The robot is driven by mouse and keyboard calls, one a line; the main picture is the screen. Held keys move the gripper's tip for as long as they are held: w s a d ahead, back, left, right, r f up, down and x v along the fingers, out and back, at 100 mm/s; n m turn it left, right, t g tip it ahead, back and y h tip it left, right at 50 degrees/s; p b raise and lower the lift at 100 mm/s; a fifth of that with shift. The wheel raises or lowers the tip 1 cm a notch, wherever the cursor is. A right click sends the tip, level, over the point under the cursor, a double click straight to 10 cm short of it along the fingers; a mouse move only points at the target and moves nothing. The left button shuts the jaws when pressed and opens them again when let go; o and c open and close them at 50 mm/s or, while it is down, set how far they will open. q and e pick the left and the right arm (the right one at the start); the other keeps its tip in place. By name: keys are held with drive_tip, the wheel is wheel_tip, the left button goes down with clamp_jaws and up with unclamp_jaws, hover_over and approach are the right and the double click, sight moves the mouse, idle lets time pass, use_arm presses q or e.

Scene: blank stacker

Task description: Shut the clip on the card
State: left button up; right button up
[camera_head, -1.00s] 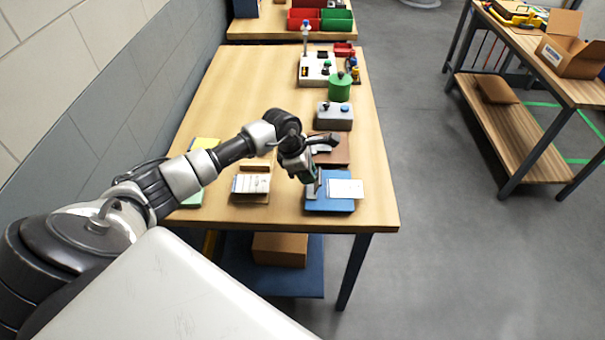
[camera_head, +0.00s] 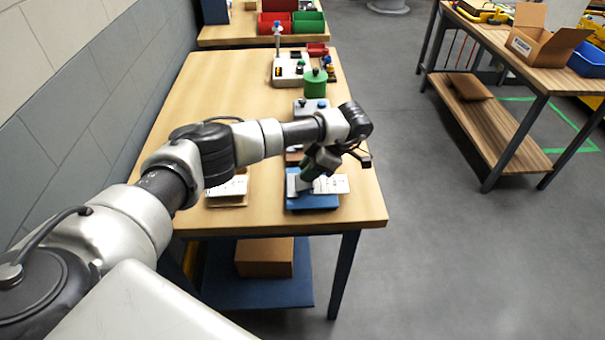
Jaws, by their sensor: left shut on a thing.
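A blue block-like board (camera_head: 314,204) lies near the front right of the table, with a white printed card (camera_head: 332,184) on top. A grey clip (camera_head: 292,184) stands at the board's left side, beside the card's left end. My left gripper (camera_head: 303,184) reaches down over the board from the right and is shut on the clip. The fingers are small and partly hide the clip and the card's left part, so the clip's exact angle is hard to tell. My right gripper is not in view.
Another board with a white card (camera_head: 228,185) lies to the left, partly behind my arm. A grey button box (camera_head: 312,107), a green canister (camera_head: 315,83) and a control box (camera_head: 289,70) stand farther back. The table's right edge is close to the blue board.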

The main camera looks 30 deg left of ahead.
use_arm(q)
drive_tip(key=y, duration=0.1)
drive_tip(key=d+f+g+y, duration=0.1)
drive_tip(key=shift+w+d+g+y, duration=0.1)
drive_tip(key=shift+w+g+y, duration=0.2)
drive_tip(key=shift+w, duration=0.05)
drive_tip(key=shift+d+f+g+y, duration=0.15)
drive_tip(key=shift+f+g+y, duration=0.15)
drive_tip(key=shift+y, duration=0.2)
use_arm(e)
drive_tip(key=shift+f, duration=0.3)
use_arm(q)
drive_tip(key=shift+f, duration=0.1)
drive_tip(key=o, duration=0.9)
drive_tip(key=shift+w, duration=0.1)
